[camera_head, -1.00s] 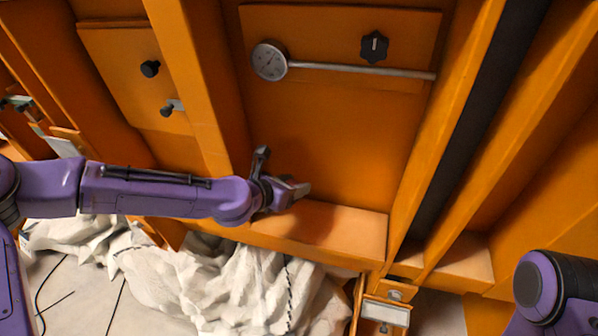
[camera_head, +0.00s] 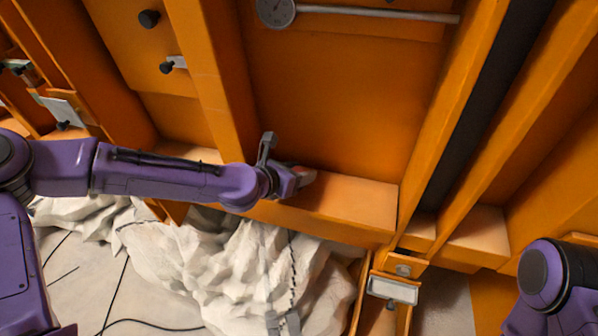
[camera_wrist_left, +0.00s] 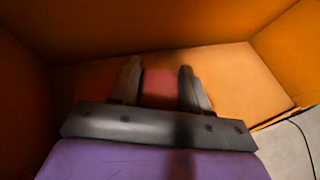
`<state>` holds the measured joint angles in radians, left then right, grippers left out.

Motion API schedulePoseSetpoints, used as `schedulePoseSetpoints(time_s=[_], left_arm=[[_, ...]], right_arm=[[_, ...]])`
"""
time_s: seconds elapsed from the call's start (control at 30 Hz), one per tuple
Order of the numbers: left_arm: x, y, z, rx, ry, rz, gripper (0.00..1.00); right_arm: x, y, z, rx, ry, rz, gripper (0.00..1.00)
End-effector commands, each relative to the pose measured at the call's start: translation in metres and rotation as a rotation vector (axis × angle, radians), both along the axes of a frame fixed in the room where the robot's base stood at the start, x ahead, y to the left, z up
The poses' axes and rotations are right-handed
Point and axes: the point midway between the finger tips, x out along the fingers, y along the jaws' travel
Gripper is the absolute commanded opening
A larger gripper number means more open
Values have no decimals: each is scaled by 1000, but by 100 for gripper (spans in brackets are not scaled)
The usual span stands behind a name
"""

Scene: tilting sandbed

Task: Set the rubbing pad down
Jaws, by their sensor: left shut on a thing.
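The rubbing pad shows as a dark red block (camera_wrist_left: 160,88) between the two fingers of my left gripper (camera_wrist_left: 162,85) in the left wrist view. The gripper is shut on it. In the head view my left gripper (camera_head: 300,180) is at the left part of an orange ledge (camera_head: 355,205), at the foot of an orange panel. Only a small reddish bit of the pad shows there. I cannot tell whether the pad touches the ledge.
Orange ribs (camera_head: 215,90) stand on both sides of the bay. A round gauge (camera_head: 276,10) with a rod is at the top. White crumpled sheeting (camera_head: 220,270) lies below the ledge, with dark cables on the floor. The ledge's right part is bare.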

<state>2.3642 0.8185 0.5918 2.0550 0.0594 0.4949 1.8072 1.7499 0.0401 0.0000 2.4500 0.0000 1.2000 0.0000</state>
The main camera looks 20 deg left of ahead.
Motion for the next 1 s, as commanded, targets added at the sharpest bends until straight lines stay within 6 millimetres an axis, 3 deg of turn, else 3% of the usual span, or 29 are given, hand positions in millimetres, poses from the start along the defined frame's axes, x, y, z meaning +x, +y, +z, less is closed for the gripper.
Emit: schedulePoseSetpoints(time_s=[0.7,0.73,0.8,0.83,1.0], left_arm=[[0,0,-12,0,0,0,12],[0,0,-12,0,0,0,49],[0,0,-11,0,0,0,72],[0,0,-11,0,0,0,76],[0,0,-11,0,0,0,76]], right_arm=[[0,0,-11,0,0,0,43],[0,0,-11,0,0,0,43],[0,0,-10,0,0,0,43],[0,0,-10,0,0,0,43],[0,0,-10,0,0,0,43]])
